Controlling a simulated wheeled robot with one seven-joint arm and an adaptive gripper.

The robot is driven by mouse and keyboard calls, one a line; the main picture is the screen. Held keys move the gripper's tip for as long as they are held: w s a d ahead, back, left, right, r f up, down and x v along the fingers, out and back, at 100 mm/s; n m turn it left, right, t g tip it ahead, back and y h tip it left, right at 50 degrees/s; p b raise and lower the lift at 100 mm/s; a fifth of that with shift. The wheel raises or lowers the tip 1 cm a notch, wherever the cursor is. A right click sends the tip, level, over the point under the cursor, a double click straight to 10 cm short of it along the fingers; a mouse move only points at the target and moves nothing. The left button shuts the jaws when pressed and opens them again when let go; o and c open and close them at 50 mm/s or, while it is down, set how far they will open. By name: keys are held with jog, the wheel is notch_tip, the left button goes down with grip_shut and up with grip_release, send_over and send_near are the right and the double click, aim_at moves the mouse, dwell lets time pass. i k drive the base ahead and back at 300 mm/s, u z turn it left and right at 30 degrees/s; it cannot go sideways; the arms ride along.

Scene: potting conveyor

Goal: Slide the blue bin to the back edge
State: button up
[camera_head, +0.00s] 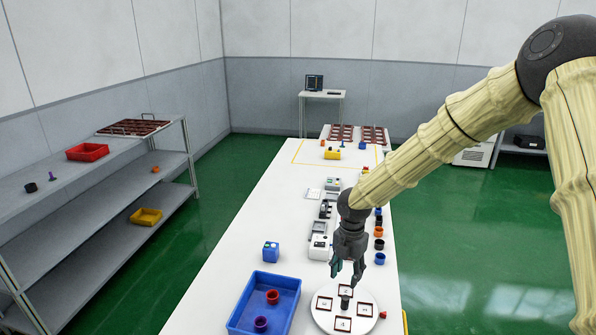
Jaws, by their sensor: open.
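The blue bin (240,318) is an open rectangular tray at the near left of the long white table, its near end close to the bottom of the picture. A red ring-shaped part (273,296) and a purple ring-shaped part (261,323) lie inside it. My gripper (346,284) is open, pointing down over a round white plate (326,322), to the right of the bin and apart from it. Whether its fingertips touch anything on the plate I cannot tell.
The plate carries several dark-framed squares and a dark cylinder. A small blue box (271,251) stands just behind the bin. Devices (319,246) and coloured cups (380,258) line the table further back. The table's left strip (250,210) is clear.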

aim_at(252, 303)
jog(key=k, duration=0.95)
